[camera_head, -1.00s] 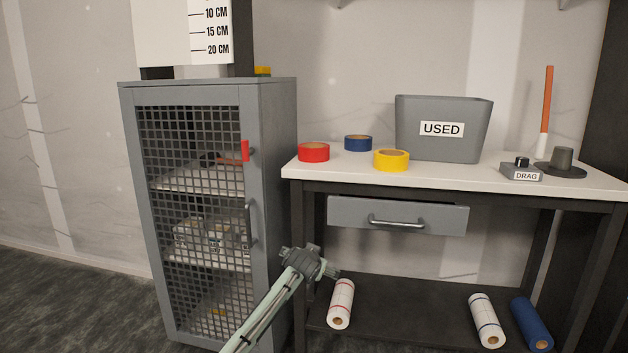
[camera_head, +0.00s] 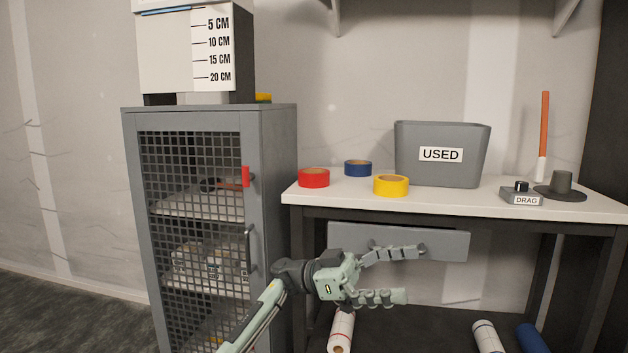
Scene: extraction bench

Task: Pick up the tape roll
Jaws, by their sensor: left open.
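Three tape rolls lie flat on the white bench top: a red tape roll (camera_head: 314,178) at its left end, a blue tape roll (camera_head: 358,168) behind, and a yellow tape roll (camera_head: 391,186) near the front edge. The task does not say which roll. My left gripper (camera_head: 408,275) is open and empty, with its fingers pointing right. It shows in front of the bench drawer, lower in the picture than the rolls and apart from them. My right gripper is not in view.
A grey bin (camera_head: 442,155) marked USED stands behind the yellow roll. A DRAG box (camera_head: 521,194) and a dark round stand (camera_head: 560,188) are at the right. A grey mesh cabinet (camera_head: 270,130) stands left of the bench (camera_head: 455,202). The drawer (camera_head: 450,245) is under the top.

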